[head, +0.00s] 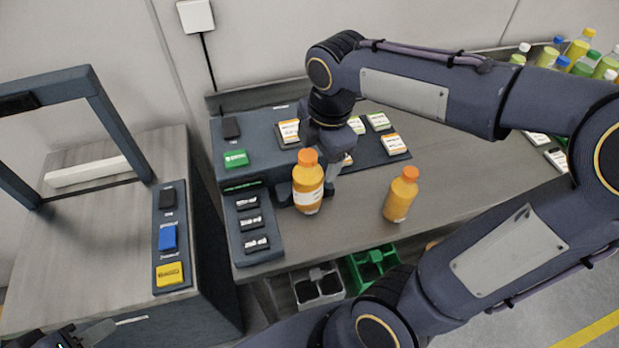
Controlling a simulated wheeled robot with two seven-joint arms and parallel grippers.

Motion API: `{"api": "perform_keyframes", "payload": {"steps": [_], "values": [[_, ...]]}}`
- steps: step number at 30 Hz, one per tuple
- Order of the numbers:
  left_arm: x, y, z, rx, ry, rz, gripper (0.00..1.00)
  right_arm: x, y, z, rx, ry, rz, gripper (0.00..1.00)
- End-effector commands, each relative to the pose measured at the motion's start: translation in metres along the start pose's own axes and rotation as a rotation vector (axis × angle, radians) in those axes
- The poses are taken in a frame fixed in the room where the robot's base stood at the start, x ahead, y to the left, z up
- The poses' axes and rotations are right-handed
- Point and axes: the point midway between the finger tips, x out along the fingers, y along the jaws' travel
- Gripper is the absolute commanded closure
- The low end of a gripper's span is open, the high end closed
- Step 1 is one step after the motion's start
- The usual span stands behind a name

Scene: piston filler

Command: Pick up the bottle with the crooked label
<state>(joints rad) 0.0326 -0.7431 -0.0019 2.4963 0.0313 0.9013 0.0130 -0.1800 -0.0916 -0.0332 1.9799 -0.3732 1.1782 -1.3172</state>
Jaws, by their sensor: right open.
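An orange bottle (307,190) with an orange cap and a white label stands upright on the grey-brown counter. Its label looks slanted, but it is too small to be sure. My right gripper (309,193) reaches down behind this bottle with open fingers, one seen at each side; contact cannot be told. A second orange bottle (401,196) stands apart to the right. Only a little of its pale label shows low down, so its straightness cannot be told. My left gripper (85,336) is partly in view at the bottom left corner, away from both bottles; its opening is unclear.
A dark panel (260,224) with labelled blocks lies left of the bottles, and a board with cards lies behind. Green and grey crates (372,264) sit below the counter's front edge. Several bottles (575,55) stand at the far right. A side table (95,240) bears a frame.

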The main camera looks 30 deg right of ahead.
Motion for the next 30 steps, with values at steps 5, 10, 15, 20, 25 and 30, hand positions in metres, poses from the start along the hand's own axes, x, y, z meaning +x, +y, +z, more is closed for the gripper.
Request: {"api": "perform_keyframes", "payload": {"steps": [5, 10, 15, 20, 25, 30], "values": [[-0.014, 0.006, -0.007, 0.000, 0.000, 0.000, 0.64, -0.009, 0.040, -0.003, -0.427, -0.104, -0.078, 0.32], [-0.015, 0.007, -0.007, 0.000, -0.001, 0.000, 0.64, -0.001, 0.050, -0.001, -0.559, -0.133, -0.108, 0.32], [-0.015, 0.007, -0.007, 0.000, -0.001, 0.000, 0.64, 0.018, 0.048, 0.001, -0.563, -0.132, -0.109, 0.32], [-0.019, 0.009, -0.010, 0.000, -0.001, 0.000, 0.64, 0.038, 0.044, 0.002, -0.563, -0.131, -0.112, 0.32], [-0.021, 0.009, -0.010, 0.000, 0.000, 0.000, 0.64, 0.063, 0.042, 0.005, -0.560, -0.131, -0.110, 0.32], [-0.021, 0.009, -0.010, 0.000, 0.000, 0.000, 0.64, 0.070, 0.042, 0.006, -0.559, -0.131, -0.106, 0.32]]}}
